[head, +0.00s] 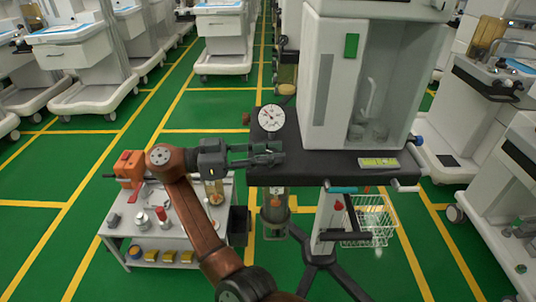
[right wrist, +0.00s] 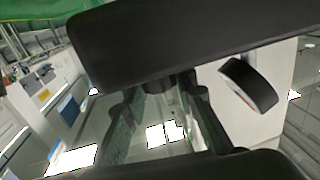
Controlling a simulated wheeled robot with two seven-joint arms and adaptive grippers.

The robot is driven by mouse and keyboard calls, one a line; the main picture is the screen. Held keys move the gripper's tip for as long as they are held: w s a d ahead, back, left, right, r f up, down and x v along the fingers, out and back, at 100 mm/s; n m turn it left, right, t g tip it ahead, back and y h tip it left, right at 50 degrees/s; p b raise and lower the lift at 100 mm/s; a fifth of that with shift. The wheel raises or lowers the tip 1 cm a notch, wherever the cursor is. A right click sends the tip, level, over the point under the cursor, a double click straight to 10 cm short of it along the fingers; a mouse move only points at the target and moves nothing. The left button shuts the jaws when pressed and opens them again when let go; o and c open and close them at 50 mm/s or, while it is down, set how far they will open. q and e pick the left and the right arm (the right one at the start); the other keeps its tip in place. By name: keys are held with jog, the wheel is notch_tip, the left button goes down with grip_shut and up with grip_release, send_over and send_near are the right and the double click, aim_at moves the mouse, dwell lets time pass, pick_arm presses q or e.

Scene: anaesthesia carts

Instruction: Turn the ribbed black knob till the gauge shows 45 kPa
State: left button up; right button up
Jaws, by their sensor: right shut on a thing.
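The round white gauge (head: 271,117) stands on the left end of a dark shelf (head: 320,166) on the anaesthesia cart. Its needle is too small to read. My right gripper (head: 270,154) reaches in from the left at the shelf's front left edge, just below the gauge. Its fingers are shut on what I take to be the ribbed black knob, mostly hidden by them. In the right wrist view a small dark part (right wrist: 182,84) shows between the fingertips, and the gauge's dark casing (right wrist: 248,85) is beside it. My left gripper is not in view.
A clear-fronted cabinet (head: 322,78) rises from the shelf, right of the gauge. A grey side table (head: 150,225) with an orange block (head: 129,167) and small containers is at left. A wire basket (head: 370,222) hangs below the shelf. Other carts stand around on the green floor.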

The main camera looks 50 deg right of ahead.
aim_at(272, 152)
jog(key=shift+r, duration=0.1)
dwell(0.5)
jog(key=o, duration=1.2)
notch_tip(272, 152, up, 10)
jog(key=shift+f, duration=0.1)
